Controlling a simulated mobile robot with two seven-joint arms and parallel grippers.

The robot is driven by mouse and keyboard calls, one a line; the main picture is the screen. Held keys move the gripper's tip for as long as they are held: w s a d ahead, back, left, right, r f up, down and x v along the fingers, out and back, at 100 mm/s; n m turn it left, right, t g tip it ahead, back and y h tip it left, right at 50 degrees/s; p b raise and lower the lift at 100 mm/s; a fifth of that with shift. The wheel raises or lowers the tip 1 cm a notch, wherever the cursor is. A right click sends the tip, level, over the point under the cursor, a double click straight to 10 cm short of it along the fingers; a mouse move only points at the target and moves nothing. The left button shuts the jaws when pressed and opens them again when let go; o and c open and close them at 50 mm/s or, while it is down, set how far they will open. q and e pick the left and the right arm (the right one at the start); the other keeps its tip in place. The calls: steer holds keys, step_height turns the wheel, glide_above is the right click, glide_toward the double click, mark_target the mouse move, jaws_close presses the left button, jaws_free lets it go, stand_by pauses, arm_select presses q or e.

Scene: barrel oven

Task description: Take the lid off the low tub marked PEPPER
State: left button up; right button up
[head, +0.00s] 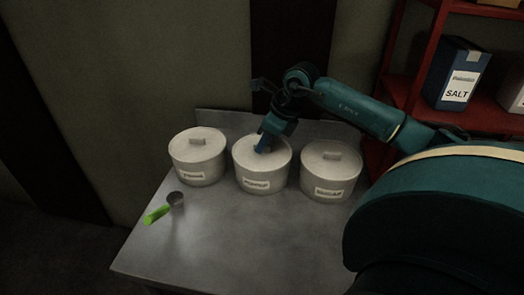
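Three low, pale round tubs with lids stand in a row on a grey metal table. The left tub (197,170), the middle tub (262,178) and the right tub (327,184) each carry a small white label. The lettering is too small and blurred for me to tell surely which reads PEPPER. All three lids are on. My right gripper (264,146) points down at the top of the middle tub's lid (277,151), with its fingers at the handle. The handle is mostly hidden, and I cannot tell whether the fingers are closed on it. My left gripper is not in view.
A small metal scoop with a green handle (157,214) lies on the table (215,250) in front of the left tub. The table's front is clear. A red shelf (408,80) at the right holds a dark blue SALT box (458,75). A wall stands behind.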

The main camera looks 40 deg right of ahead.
jaws_close()
